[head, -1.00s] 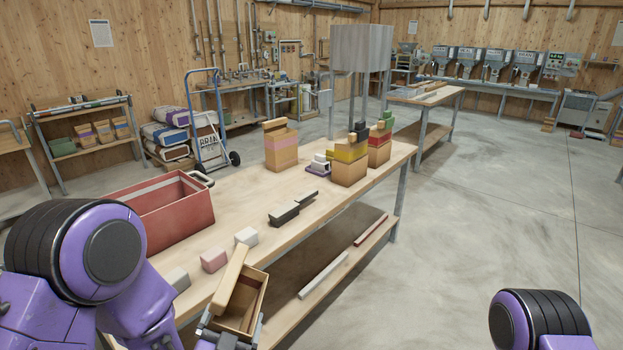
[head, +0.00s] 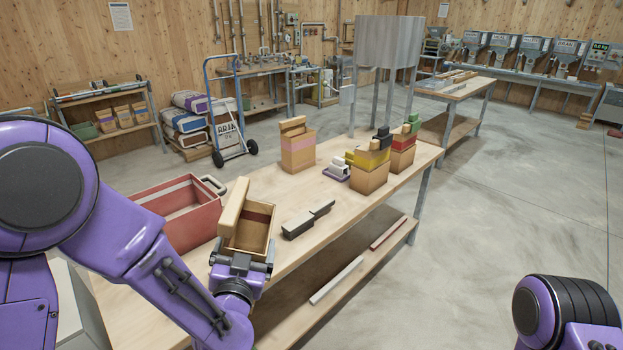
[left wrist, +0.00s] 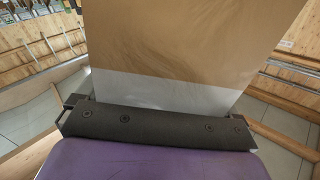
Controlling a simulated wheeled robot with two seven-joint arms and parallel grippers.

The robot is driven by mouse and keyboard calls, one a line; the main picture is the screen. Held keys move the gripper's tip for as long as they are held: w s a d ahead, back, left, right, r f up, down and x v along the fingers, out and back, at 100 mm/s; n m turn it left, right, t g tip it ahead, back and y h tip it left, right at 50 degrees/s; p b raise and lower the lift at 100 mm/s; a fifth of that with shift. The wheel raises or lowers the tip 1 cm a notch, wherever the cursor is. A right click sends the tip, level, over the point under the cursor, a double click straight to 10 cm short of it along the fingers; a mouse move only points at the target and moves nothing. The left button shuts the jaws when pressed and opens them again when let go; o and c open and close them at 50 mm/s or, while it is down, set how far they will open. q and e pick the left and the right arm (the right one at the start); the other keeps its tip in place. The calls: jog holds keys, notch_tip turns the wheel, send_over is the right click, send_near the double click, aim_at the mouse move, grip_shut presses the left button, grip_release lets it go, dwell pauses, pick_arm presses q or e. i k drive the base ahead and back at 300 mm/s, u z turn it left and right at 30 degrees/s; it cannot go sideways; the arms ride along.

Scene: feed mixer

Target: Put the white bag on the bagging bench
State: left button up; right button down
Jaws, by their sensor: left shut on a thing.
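My left gripper (head: 240,270) is shut on an open-topped tan bag (head: 262,237) with a tan flap standing up on its left side. In the left wrist view the bag's tan face (left wrist: 185,45) has a white band (left wrist: 165,92) along the gripper's dark finger, so it appears to be the white bag. It shows in front of the near part of the wooden bench (head: 262,190); I cannot tell whether it touches the top. My right gripper is out of view.
A hand truck (head: 228,115) stands behind. Bench top between the dark blocks and pink-banded bag is clear.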

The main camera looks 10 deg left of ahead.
aim_at(304, 193)
jog(key=i, duration=1.85)
jog(key=z, duration=0.15)
